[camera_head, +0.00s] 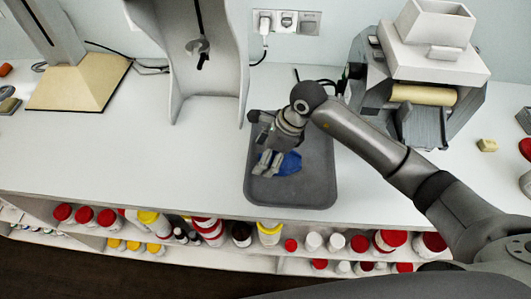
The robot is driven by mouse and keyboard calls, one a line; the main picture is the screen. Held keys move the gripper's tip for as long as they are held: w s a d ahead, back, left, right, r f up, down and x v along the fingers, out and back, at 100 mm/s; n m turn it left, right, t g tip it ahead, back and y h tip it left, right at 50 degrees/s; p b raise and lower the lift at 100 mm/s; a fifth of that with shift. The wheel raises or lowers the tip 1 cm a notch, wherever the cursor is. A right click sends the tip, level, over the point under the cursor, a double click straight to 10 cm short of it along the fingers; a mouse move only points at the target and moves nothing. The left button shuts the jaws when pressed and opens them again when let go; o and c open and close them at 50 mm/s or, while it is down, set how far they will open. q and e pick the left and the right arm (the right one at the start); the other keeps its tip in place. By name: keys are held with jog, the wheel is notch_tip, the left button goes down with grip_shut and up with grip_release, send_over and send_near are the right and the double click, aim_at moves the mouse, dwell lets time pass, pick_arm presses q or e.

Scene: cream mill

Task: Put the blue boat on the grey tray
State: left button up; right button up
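The grey tray (310,190) lies on the white counter near its front edge, in the middle of the head view. The blue boat (290,164) shows over the tray, partly hidden by my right gripper (267,163). The gripper reaches down over the tray, with its fingers at the boat's left side. I cannot tell whether the fingers are closed on the boat or only beside it. I also cannot tell whether the boat rests on the tray or is just above it. My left gripper is not in view.
A grey and white machine with a roller (423,95) stands behind my arm on the right. A tall white stand (205,80) and a wooden-based device (80,85) stand at the back left. Jars fill the shelf below (205,262). The counter left of the tray is clear.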

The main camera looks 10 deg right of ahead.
jog(key=shift+f, duration=0.55)
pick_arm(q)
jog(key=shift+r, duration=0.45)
pick_arm(e)
jog(key=shift+f, duration=0.1)
jog(key=shift+f, duration=0.15)
jog(key=o, duration=1)
jog(key=shift+c, duration=0.2)
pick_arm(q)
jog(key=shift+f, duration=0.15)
